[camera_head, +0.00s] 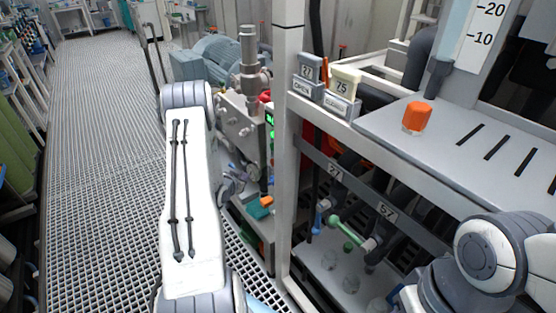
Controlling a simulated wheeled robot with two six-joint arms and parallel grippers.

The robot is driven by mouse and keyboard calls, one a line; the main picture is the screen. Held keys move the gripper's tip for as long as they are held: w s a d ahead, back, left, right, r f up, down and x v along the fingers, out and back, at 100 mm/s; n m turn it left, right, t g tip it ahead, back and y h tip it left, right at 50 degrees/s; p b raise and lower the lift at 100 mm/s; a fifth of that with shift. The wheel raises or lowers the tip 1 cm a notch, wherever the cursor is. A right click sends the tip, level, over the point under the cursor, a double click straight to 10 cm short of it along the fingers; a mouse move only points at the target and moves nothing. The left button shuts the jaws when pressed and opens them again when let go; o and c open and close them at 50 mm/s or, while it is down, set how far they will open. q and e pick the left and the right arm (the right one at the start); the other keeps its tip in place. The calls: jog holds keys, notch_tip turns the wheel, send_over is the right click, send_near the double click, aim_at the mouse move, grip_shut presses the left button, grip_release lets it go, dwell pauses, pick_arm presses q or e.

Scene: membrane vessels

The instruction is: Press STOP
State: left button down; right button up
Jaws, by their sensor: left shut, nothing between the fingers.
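A grey control box (240,122) stands left of the metal post, beyond my left arm. Its narrow side face has a lit green display (270,118) and small buttons below it, seen at a steep angle. I cannot read a STOP label on any of them. My left gripper (241,180) is small and dark in this view, below the box and in front of its lower part. It is shut and empty. I cannot tell whether it touches anything. My right arm enters at the lower right; its gripper is out of view.
A metal post (287,150) stands just right of the box. Valve handles, one green (345,232), stick out below. The grating floor (110,150) at left is clear.

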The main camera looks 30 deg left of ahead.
pick_arm(q)
jog(key=shift+s+a+r, duration=0.1)
jog(key=shift+a, duration=0.05)
jog(key=w+d+b, duration=0.1)
jog(key=w+d, duration=0.2)
jog(key=w, duration=0.5)
jog(key=shift+d, duration=0.2)
dwell(0.4)
jog(key=shift+w, duration=0.1)
dwell(1.8)
jog(key=shift+w+d+b, duration=0.15)
jog(key=shift+w+b, duration=0.2)
jog(key=shift+b, duration=0.05)
